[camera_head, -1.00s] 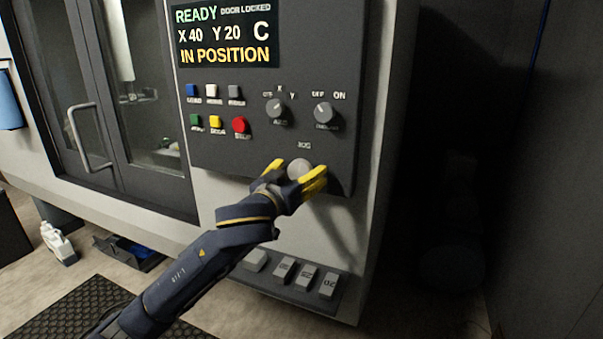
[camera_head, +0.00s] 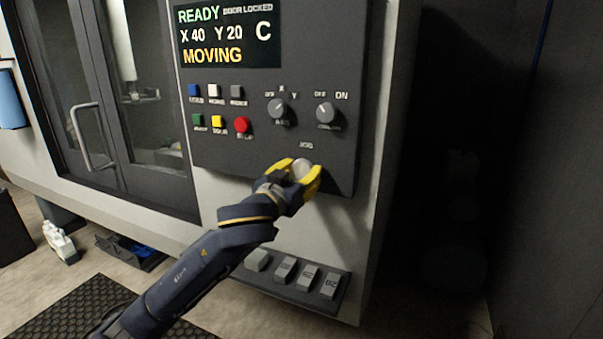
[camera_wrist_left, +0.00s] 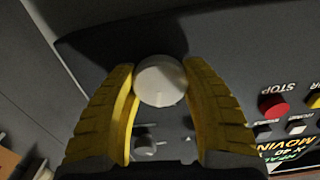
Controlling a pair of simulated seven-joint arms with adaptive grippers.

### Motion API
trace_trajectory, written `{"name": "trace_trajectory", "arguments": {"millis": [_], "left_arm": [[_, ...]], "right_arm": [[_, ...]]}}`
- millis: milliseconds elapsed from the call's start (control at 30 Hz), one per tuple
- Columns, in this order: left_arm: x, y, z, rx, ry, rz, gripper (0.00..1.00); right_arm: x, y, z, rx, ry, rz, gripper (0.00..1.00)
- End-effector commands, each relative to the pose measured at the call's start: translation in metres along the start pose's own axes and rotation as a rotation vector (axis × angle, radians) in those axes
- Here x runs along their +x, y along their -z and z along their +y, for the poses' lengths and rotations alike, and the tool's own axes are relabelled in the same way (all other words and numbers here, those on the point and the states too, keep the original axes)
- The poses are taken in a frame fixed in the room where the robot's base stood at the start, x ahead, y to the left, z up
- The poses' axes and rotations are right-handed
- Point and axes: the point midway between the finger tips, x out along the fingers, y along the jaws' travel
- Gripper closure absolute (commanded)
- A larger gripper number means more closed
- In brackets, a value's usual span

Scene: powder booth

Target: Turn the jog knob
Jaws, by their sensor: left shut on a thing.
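The jog knob (camera_head: 302,168) is a round, light grey knob low on the dark control panel (camera_head: 330,60), under the label JOG. My left gripper (camera_head: 302,174) has its yellow fingers shut on the knob, one on each side. In the left wrist view the knob (camera_wrist_left: 161,80) sits between the two yellow fingertips (camera_wrist_left: 160,84), with a pale pointer line on its face. The display (camera_head: 228,36) reads READY, DOOR LOCKED, X 40, Y 20, C and MOVING. My right gripper is not in view.
Above the knob are the axis knob (camera_head: 278,109), another selector knob (camera_head: 325,113) and several coloured buttons, including a red stop button (camera_head: 242,125). A closed door with a handle (camera_head: 92,137) is at left.

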Motion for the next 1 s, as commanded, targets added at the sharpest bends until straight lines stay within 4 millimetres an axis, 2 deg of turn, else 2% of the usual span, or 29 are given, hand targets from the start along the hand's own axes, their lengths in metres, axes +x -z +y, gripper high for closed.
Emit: {"name": "trace_trajectory", "arguments": {"millis": [1000], "left_arm": [[0.0002,0.0000,-0.0010,0.937,0.001,-0.001,0.84]], "right_arm": [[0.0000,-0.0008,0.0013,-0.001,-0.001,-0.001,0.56]]}}
